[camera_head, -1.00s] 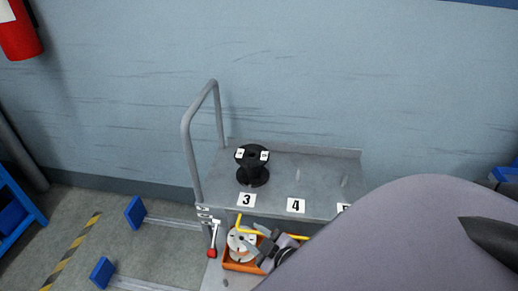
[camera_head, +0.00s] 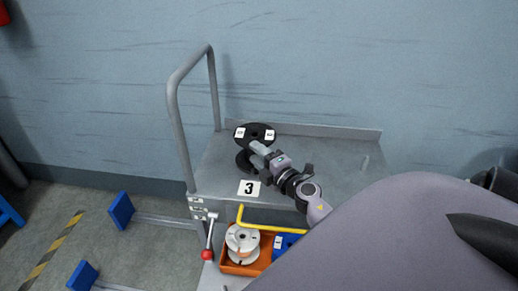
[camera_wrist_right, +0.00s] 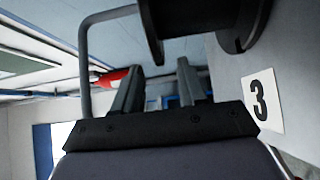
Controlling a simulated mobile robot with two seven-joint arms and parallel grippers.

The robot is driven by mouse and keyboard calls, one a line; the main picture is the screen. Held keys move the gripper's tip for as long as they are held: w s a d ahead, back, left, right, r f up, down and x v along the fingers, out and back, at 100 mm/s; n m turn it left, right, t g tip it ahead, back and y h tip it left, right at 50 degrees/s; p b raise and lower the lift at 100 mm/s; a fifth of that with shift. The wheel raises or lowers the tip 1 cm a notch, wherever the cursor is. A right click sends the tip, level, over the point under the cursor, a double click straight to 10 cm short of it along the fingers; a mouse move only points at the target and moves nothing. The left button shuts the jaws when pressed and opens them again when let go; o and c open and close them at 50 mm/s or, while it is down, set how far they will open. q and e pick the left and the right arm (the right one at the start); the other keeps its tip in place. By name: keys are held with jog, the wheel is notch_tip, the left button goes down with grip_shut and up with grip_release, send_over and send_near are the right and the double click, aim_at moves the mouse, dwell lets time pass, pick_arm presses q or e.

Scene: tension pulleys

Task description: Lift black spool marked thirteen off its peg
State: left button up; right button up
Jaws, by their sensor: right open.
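A black spool (camera_head: 264,130) with two small white labels stands upright on the top deck of a grey cart (camera_head: 340,180), behind the number 3 plate (camera_head: 249,188). The label writing is too small to read. A peg under the spool is hidden. My right gripper (camera_head: 257,149) is open at the spool's near side, overlapping its middle in the head view. In the right wrist view, the spool (camera_wrist_right: 195,16) is at the top edge, and the space between the open fingers (camera_wrist_right: 158,82) looks empty. I cannot tell whether they touch the spool. My left gripper is not in view.
The cart's tall handle (camera_head: 172,112) rises left of the spool. Below the front edge, an orange tray (camera_head: 232,269) holds a white spool (camera_head: 242,240), a yellow hex key (camera_head: 262,227) and a blue item (camera_head: 285,243).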

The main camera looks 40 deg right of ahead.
aim_at(244, 142)
jog(key=shift+w+d+b, duration=0.2)
jog(key=shift+w+b, duration=0.15)
jog(key=shift+w, duration=1.35)
jog(key=shift+w+d+b, duration=0.15)
jog(key=shift+w+b, duration=0.15)
jog(key=shift+w, duration=1.4)
grip_shut()
